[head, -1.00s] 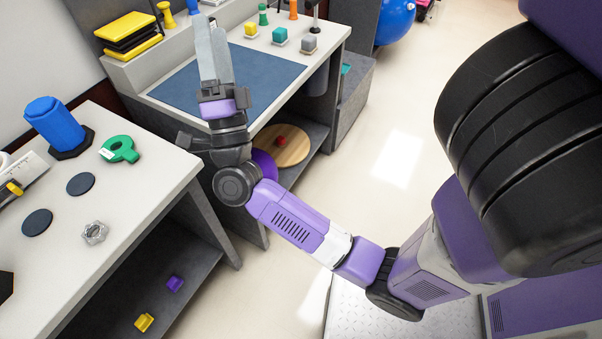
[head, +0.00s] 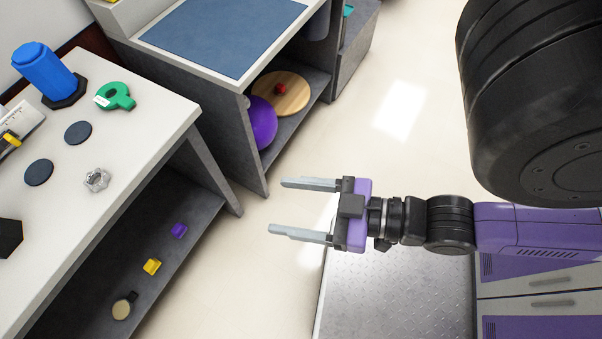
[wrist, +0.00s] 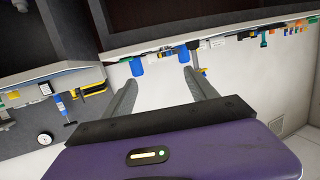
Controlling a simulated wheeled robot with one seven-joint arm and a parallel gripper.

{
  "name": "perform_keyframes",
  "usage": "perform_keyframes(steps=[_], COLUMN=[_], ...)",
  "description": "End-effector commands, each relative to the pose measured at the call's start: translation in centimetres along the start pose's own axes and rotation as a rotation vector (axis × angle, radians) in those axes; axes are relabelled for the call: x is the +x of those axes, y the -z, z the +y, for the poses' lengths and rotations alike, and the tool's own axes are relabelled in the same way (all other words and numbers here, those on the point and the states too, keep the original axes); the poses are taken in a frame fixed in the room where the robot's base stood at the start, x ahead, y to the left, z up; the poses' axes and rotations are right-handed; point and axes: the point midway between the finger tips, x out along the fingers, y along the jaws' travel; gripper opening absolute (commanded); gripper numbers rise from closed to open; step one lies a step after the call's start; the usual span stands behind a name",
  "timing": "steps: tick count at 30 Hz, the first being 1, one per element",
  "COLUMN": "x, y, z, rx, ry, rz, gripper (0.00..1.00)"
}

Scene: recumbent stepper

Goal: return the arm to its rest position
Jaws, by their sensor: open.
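My gripper (head: 305,212) is open and empty in the head view. Its two grey fingers point left, over the open floor in front of the tables. The arm reaches in from the right, with the gripper above the edge of my metal base plate. In the wrist view my gripper (wrist: 160,92) shows two spread fingers with nothing between them.
A white table (head: 140,130) at left bears a blue cylinder (head: 42,68), a green ring piece (head: 115,96) and dark discs. Its lower shelf (head: 100,290) holds small blocks. A workbench with a blue mat (head: 225,35) stands behind. The floor (head: 370,140) between is clear.

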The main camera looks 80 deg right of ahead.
Motion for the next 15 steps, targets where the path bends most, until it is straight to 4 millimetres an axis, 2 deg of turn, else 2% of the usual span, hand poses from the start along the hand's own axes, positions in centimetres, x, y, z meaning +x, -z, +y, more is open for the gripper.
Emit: perform_keyframes(steps=[4,15], x=[-1.49,-1.70], y=[-0.85,-0.63], z=[-0.92,-1.02], rx=[-0.013,-0.015], ry=[0.004,0.005], rz=[-0.067,-0.074], gripper=[0.67,0.67])
